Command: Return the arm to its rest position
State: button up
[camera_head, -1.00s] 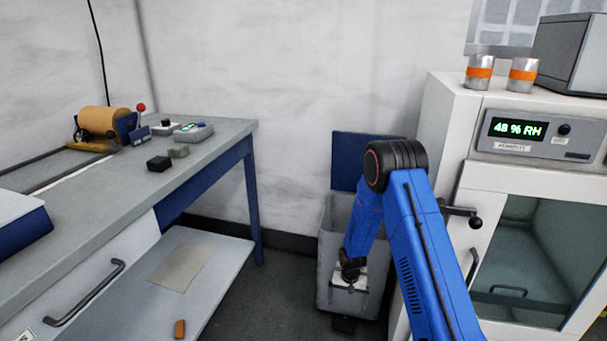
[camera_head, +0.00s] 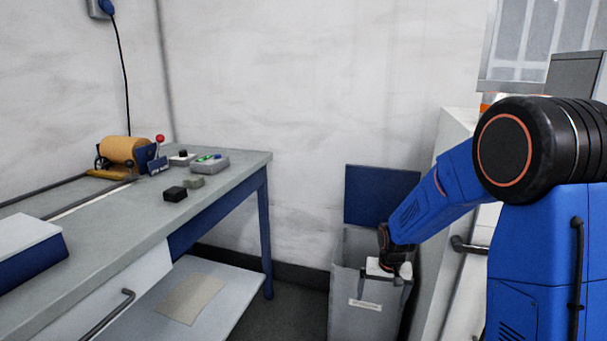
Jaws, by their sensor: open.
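My blue arm (camera_head: 440,198) comes in from the right, with its big black joint at the upper right of the head view. Its end, my gripper (camera_head: 388,272), is over the opening of a grey bin (camera_head: 360,318) that stands against the back wall. The gripper is small in the picture and appears empty. A pale part of the wrist shows just above the bin's front rim. The bin's blue lid (camera_head: 382,193) stands upright behind it.
A grey workbench (camera_head: 120,220) fills the left, with a copper-coloured roll (camera_head: 122,151), a small grey device (camera_head: 208,163) and small dark blocks (camera_head: 175,194). A lower shelf holds a tan sheet (camera_head: 190,299). A white cabinet (camera_head: 455,150) is partly hidden behind my arm.

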jog(key=s+d+r+n+t, duration=0.1)
jog(key=s+d+r+t, duration=0.15)
jog(key=s+r, duration=1.65)
jog(key=s, duration=0.7)
jog(key=s+d+r+n, duration=0.1)
jog(key=s+r, duration=0.1)
jog(key=s, duration=0.7)
jog(key=shift+s+d+r, duration=0.15)
jog(key=shift+d+r, duration=0.1)
jog(key=shift+d, duration=0.05)
jog(key=shift+t, duration=0.25)
